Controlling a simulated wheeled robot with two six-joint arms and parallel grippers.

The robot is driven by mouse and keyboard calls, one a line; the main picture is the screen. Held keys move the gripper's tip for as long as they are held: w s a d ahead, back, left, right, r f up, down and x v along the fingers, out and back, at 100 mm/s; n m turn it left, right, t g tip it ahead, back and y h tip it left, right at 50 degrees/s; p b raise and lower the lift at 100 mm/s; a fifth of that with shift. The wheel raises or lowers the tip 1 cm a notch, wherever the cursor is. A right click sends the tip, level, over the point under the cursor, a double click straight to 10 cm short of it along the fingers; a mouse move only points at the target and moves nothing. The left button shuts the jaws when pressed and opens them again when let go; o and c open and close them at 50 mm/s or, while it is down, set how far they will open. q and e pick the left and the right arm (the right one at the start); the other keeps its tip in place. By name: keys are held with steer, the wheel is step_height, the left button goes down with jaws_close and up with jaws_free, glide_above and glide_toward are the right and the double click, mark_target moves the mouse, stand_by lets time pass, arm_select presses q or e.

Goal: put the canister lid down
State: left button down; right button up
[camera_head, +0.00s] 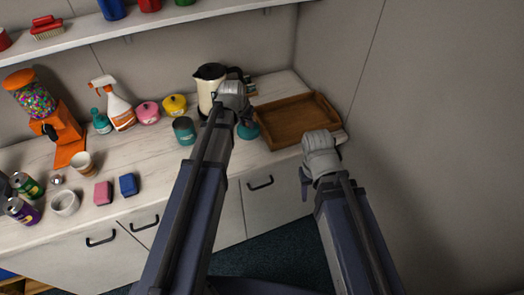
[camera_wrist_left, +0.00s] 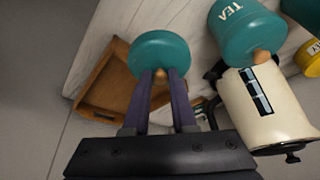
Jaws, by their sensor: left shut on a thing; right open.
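A teal round lid (camera_wrist_left: 160,52) is held between the fingers of my left gripper (camera_wrist_left: 160,78), with a wood-coloured knob at the grip. In the head view the lid (camera_head: 249,131) shows just beside my left gripper (camera_head: 240,118), close to the tray's left edge. I cannot tell whether it touches the counter. A teal canister (camera_head: 184,130) stands on the counter to the left of the lid. In the left wrist view the canister (camera_wrist_left: 240,35) bears the word TEA. My right gripper (camera_head: 307,185) is open and empty in front of the counter.
A wooden tray (camera_head: 283,136) lies on the right of the counter (camera_head: 150,165). A cream kettle (camera_head: 206,91) stands behind my left gripper. Yellow (camera_head: 174,105) and pink (camera_head: 147,113) pots stand farther left. Counter around the teal canister is partly clear.

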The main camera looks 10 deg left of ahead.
arm_select(q)
steer(key=shift+d+f+b, duration=0.15)
steer(key=shift+f+b, duration=0.15)
steer(key=shift+f, duration=0.2)
step_height(320, 180, down, 10)
steer(key=b, duration=1)
steer(key=shift+f, duration=0.1)
steer(key=shift+f, duration=0.15)
steer(key=c, duration=0.7)
jaws_free()
steer(key=shift+r, duration=0.2)
